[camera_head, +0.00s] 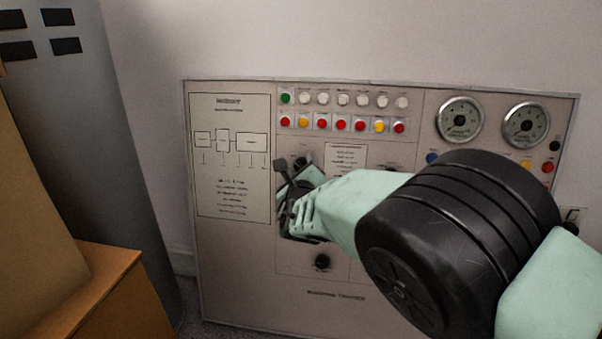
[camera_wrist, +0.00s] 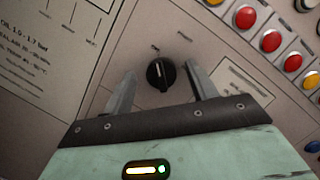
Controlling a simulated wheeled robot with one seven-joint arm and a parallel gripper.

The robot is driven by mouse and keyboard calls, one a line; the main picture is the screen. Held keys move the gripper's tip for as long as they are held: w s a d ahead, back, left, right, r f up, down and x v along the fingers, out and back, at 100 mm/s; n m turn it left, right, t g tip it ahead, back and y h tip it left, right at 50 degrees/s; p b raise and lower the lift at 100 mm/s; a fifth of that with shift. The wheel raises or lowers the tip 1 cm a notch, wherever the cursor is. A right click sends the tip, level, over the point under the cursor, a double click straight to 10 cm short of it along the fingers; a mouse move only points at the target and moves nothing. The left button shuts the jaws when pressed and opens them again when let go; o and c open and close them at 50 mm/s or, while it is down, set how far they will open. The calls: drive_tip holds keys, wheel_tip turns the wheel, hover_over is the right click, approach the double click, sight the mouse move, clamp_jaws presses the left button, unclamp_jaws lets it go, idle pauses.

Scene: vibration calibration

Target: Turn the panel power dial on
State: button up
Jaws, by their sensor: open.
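A black round dial (camera_wrist: 160,73) with a pale pointer line sits on the panel (camera_wrist: 100,60). In the wrist view it lies between the two fingers of my gripper (camera_wrist: 161,80), with a visible gap on each side. The small marks around it are too blurred to read. In the head view my gripper (camera_head: 288,175) is in front of the panel (camera_head: 235,255), left of its middle. It is open and empty, and it partly hides the dial there. I cannot tell how far the fingertips stand from the panel face.
A second black knob (camera_head: 322,262) is below my gripper. Rows of coloured buttons (camera_head: 341,124) run above, with two round gauges (camera_head: 460,120) at the upper right. A grey cabinet (camera_head: 110,130) and an orange-brown box (camera_head: 110,285) stand at the left.

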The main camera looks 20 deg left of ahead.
drive_tip(key=c, duration=1)
drive_tip(key=shift+m, duration=0.4)
drive_tip(key=m+h+b, duration=0.1)
drive_tip(key=m, duration=0.4)
drive_tip(key=m+t+h+b, duration=0.1)
drive_tip(key=m+h, duration=0.1)
drive_tip(key=m, duration=0.3)
drive_tip(key=m+t+h, duration=0.1)
drive_tip(key=m+h, duration=0.1)
drive_tip(key=m, duration=0.3)
drive_tip(key=shift+a+m+b, duration=0.15)
drive_tip(key=shift+m+b, duration=0.25)
drive_tip(key=shift+m+h+b, duration=0.3)
drive_tip(key=shift+m+h, duration=0.7)
drive_tip(key=shift+m, duration=1.7)
